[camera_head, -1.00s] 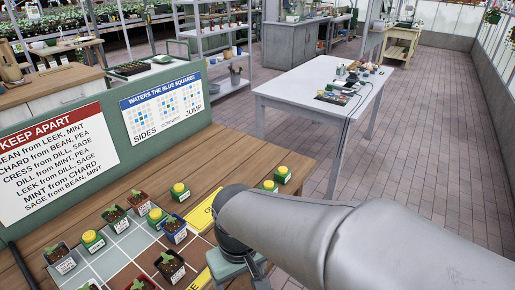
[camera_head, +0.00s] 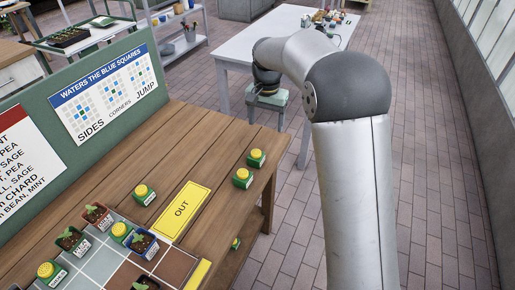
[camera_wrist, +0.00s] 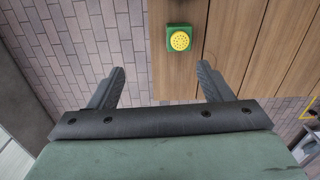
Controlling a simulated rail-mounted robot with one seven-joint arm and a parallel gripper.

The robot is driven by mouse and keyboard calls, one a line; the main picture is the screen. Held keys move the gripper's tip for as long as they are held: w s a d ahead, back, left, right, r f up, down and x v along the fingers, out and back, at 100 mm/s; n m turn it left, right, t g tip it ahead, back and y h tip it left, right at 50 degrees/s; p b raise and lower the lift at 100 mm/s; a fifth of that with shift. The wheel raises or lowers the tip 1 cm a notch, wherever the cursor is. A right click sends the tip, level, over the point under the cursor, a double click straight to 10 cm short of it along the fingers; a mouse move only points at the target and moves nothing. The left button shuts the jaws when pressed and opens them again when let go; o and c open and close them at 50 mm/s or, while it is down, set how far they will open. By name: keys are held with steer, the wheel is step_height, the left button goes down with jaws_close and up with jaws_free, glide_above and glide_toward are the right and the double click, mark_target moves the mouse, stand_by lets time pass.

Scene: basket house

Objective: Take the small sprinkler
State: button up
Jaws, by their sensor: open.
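Several small green sprinklers with round yellow tops show in the head view. Two stand near the right end of the wooden table (camera_head: 215,139): one sprinkler (camera_head: 256,157) and another sprinkler (camera_head: 242,178). A third sprinkler (camera_head: 145,194) stands left of the yellow OUT sign. Their labels are too small to read. In the wrist view one sprinkler (camera_wrist: 179,40) with a dotted yellow top sits by the table edge, ahead of the fingers and apart from them. My gripper (camera_wrist: 161,76) is open and empty. In the head view my gripper (camera_head: 266,104) hangs beyond the table's right end.
More sprinklers and potted seedlings stand on the tiled grid (camera_head: 100,262) at lower left. The OUT sign (camera_head: 182,210) lies on the table. A white table (camera_head: 233,51) stands behind my arm. Brick floor lies right.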

mark_target(256, 151)
steer(key=shift+m, duration=0.3)
steer(key=w+f, duration=0.1)
steer(key=f, duration=0.3)
steer(key=w+a+f+p, duration=0.1)
steer(key=f, duration=0.3)
steer(key=w+a+f+p, duration=0.1)
steer(key=f, duration=0.4)
steer(key=shift+a, duration=0.2)
steer(key=shift+w+a+f+p, duration=0.15)
steer(key=shift+f+p, duration=0.5)
steer(key=shift+f, duration=0.85)
steer(key=shift+a+f+p, duration=0.1)
steer(key=shift+f+p, duration=0.5)
steer(key=shift+f, duration=0.85)
steer(key=c, duration=1.1)
